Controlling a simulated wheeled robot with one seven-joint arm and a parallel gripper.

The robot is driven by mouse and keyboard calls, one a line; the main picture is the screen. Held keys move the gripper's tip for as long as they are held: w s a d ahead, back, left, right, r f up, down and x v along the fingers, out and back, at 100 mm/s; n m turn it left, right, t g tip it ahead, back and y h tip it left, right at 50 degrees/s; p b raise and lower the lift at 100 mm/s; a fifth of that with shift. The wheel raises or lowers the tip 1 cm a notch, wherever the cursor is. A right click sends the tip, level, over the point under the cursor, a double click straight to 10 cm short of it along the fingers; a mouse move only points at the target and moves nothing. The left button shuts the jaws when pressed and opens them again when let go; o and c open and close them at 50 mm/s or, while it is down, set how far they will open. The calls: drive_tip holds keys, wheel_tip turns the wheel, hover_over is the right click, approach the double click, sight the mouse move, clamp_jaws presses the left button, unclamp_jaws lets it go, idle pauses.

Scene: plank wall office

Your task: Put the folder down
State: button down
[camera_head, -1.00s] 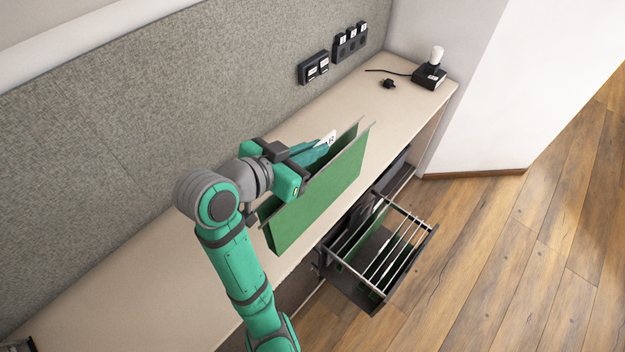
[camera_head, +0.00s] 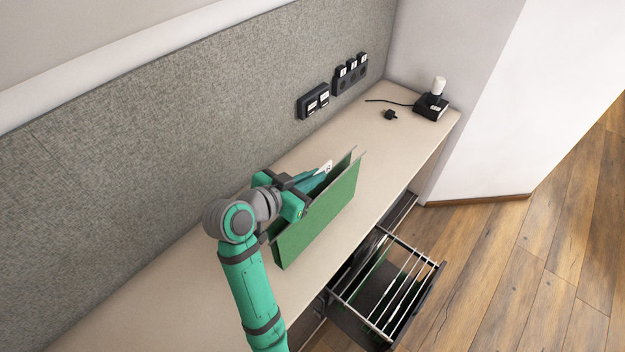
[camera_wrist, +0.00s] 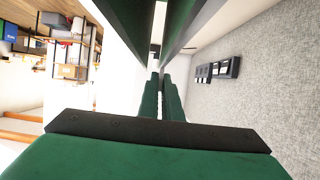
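The green hanging folder (camera_head: 322,215) is at the worktop (camera_head: 393,148), upright, with its long side facing the front edge and a white label tab at its top. My gripper (camera_head: 308,186) is at the folder's upper edge, with its fingers reaching in at the top. In the wrist view the two green fingers (camera_wrist: 162,95) lie close together, with the folder's dark green walls (camera_wrist: 188,22) on either side ahead. The fingers look closed on the folder, though the contact itself is hidden. Whether the folder's bottom touches the worktop is unclear.
Below the worktop, an open drawer (camera_head: 432,268) with metal rails holds green folders. At the worktop's far end are a black device with a white top (camera_head: 432,104) and a small black plug (camera_head: 390,115). Wall sockets (camera_head: 313,101) sit on the grey panel.

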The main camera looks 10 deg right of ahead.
sight(318, 206)
drive_tip(key=f, duration=0.4)
drive_tip(key=shift+w, duration=0.4)
drive_tip(key=shift+d+f, duration=0.15)
drive_tip(key=c, duration=1.9)
unclamp_jaws()
drive_tip(key=shift+c, duration=0.2)
